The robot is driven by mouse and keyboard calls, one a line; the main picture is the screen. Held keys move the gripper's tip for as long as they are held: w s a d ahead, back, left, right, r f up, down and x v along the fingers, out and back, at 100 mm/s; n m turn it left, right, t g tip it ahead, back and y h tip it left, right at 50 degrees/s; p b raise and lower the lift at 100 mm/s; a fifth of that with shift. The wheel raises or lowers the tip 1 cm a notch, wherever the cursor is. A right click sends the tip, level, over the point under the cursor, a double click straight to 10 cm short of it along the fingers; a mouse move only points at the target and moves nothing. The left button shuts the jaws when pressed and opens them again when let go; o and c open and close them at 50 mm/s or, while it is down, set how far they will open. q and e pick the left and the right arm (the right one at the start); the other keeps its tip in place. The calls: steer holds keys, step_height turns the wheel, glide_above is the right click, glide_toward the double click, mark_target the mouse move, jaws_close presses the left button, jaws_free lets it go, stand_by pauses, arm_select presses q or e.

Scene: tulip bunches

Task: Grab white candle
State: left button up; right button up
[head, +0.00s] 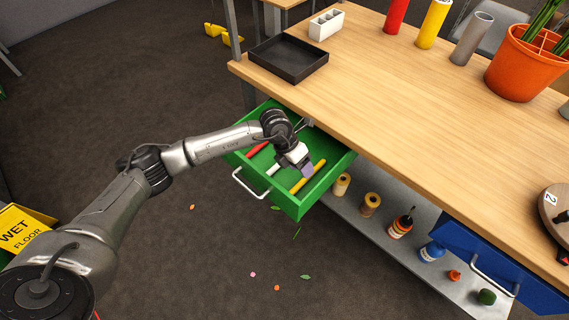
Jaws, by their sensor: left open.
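The white candle (273,170) lies in the open green drawer (291,206), between a red candle (257,150) and a yellow candle (308,177). Only part of the white candle shows; my left gripper and wrist cover the rest. My left gripper (307,172) is open above the drawer, just right of the visible part of the white candle. I cannot tell how far it is above the candles. My right gripper is not in view.
The wooden tabletop (420,110) lies above and right of the drawer, with a black tray (288,59) near its edge. A shelf (380,231) below holds spools and bottles. The drawer's white handle (247,186) faces open floor.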

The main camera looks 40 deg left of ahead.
arm_select(q)
steer(key=a+n+g+y+b, duration=0.1)
steer(key=a+y, duration=0.4)
steer(key=a, duration=0.6)
steer(key=b, duration=0.3)
glide_above(272, 169)
step_height(272, 169, down, 8)
steer(key=shift+w+f, duration=0.1)
steer(key=shift+w, duration=0.05)
step_height(272, 169, down, 4)
steer(key=b, duration=0.3)
steer(key=shift+f, duration=0.2)
steer(key=shift+f+b, duration=0.3)
steer(key=shift+f, duration=0.1)
steer(key=shift+r, duration=0.1)
steer(key=shift+c, duration=0.8)
jaws_close()
